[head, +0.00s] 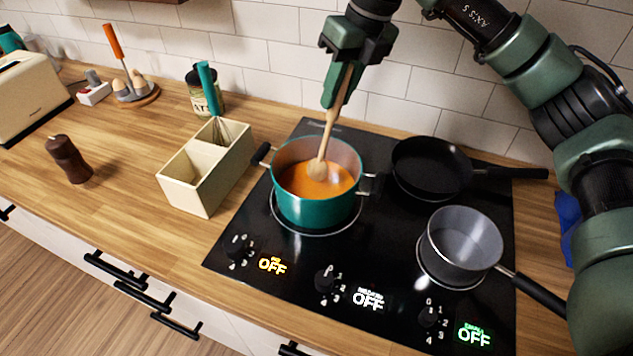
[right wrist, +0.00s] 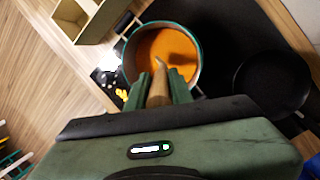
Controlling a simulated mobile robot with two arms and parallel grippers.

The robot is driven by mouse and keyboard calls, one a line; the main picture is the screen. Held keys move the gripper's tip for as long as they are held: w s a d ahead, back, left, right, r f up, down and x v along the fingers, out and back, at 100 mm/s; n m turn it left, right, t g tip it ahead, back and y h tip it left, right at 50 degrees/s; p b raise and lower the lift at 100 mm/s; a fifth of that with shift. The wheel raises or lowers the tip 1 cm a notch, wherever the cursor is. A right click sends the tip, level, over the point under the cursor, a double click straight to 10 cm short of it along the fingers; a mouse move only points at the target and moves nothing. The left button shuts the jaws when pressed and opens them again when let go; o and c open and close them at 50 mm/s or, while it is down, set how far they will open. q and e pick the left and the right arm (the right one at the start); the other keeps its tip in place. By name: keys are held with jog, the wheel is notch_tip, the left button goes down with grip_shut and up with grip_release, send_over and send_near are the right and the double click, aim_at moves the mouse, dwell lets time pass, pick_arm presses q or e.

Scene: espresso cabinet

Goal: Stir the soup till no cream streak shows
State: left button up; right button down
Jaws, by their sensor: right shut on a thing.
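A teal pot (head: 305,210) stands on the left part of the black hob and holds orange soup (head: 318,187). The soup also shows in the right wrist view (right wrist: 155,50). Its surface looks mostly even orange, with a paler patch at the right in the head view; I cannot tell whether that is cream or glare. My right gripper (head: 338,98) is above the pot, shut on the handle of a wooden spoon (head: 328,135). The spoon slants down into the pot, its head at the soup's far side; I cannot tell how deep. My left gripper is not in view.
A black frying pan (head: 430,168) and a grey saucepan (head: 462,238) stand right of the pot. A cream divided box (head: 188,190) is close on its left. A tiled wall (head: 270,45) rises behind. The counter (head: 120,195) left of the box is mostly clear around a pepper mill (head: 68,158).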

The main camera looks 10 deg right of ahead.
jog(key=shift+r+p, duration=2.45)
jog(key=shift+r, duration=1.25)
notch_tip(320, 180, up, 5)
jog(key=p, duration=0.4)
jog(key=shift+r, duration=0.1)
